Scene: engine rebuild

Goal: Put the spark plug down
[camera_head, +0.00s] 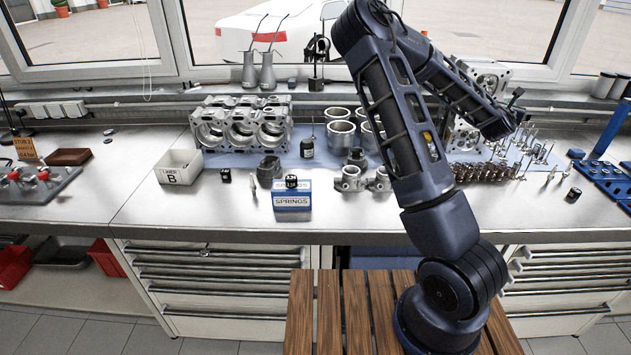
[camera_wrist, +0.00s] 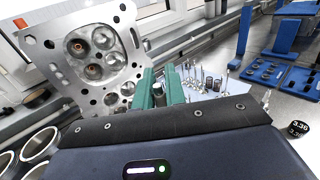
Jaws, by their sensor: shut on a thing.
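My gripper (camera_wrist: 160,86) shows in the wrist view as two green fingers shut on a small grey and dark piece, the spark plug (camera_wrist: 158,96). Only a little of the plug shows between the fingers; its lower part is hidden. The gripper is in front of an upright cylinder head (camera_wrist: 95,52), with several valves to its right. In the head view my arm reaches over the right part of the bench, and its forearm and wrist hide the plug.
Several valves (camera_wrist: 208,82) and springs (camera_head: 488,172) stand close by on a pale blue mat. Blue racks (camera_head: 606,180) are at the right. A white bin (camera_head: 178,167), an engine block (camera_head: 240,125) and a springs box (camera_head: 292,197) stand left. The bench's front strip is mostly clear.

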